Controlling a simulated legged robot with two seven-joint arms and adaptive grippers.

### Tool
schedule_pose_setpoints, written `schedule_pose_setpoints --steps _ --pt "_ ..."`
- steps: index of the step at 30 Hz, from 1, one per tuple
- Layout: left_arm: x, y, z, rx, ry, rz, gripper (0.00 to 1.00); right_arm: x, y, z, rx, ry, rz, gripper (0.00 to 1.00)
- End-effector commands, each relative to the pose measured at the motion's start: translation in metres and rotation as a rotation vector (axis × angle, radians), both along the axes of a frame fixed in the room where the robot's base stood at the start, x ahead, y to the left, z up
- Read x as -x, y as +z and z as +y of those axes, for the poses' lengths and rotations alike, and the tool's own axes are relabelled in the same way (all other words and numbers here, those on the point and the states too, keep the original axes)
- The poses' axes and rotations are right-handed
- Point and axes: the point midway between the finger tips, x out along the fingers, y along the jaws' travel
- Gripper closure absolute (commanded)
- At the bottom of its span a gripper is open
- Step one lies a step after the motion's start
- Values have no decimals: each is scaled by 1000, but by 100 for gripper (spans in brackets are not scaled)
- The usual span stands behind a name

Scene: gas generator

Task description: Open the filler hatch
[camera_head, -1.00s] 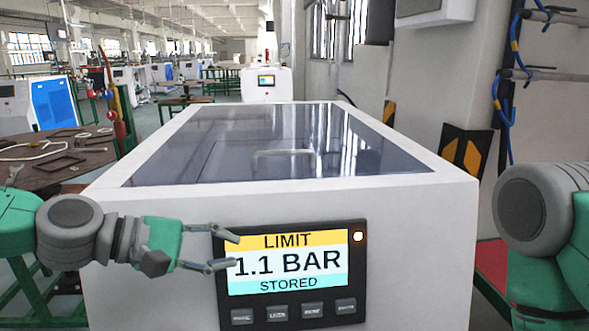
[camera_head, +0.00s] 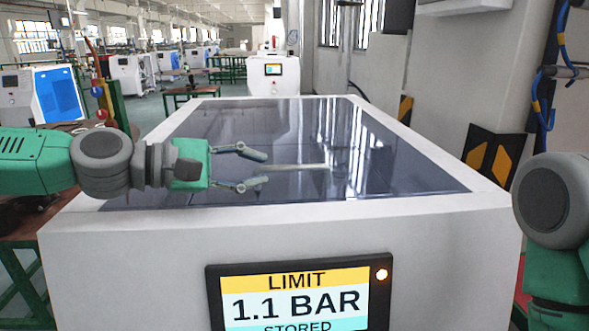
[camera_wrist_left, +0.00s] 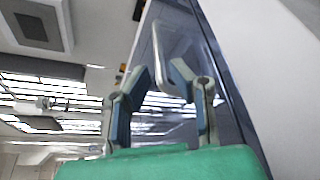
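The filler hatch is part of the dark glossy top panel (camera_head: 390,165) of the white generator cabinet (camera_head: 120,240). A pale bar handle (camera_head: 300,167) stands on the panel; it also shows in the left wrist view (camera_wrist_left: 172,72). My left gripper (camera_head: 268,170) is open, its two fingers pointing right, just at the left end of the handle. In the left wrist view its fingertips (camera_wrist_left: 160,76) are apart, with the handle ahead of and between them. I cannot tell whether they touch it. My right gripper is out of view; only my right arm shows at the right edge.
A wall with a striped black-and-yellow plate (camera_head: 492,158) stands at right.

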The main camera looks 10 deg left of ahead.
Motion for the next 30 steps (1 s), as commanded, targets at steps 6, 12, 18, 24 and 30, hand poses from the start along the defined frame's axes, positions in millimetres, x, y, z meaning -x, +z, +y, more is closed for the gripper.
schedule_pose_setpoints --steps 6,12,18,24,30 --pt "-18 -8 -40 -2 -3 -2 81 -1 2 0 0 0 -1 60" --pt "-30 -13 -60 -3 -2 -2 81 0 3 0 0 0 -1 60" --pt "-33 -13 -62 1 0 -3 81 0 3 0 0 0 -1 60" --pt "-32 -14 -61 1 0 -3 88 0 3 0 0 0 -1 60" --pt "-33 -14 -61 0 0 -1 100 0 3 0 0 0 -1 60"
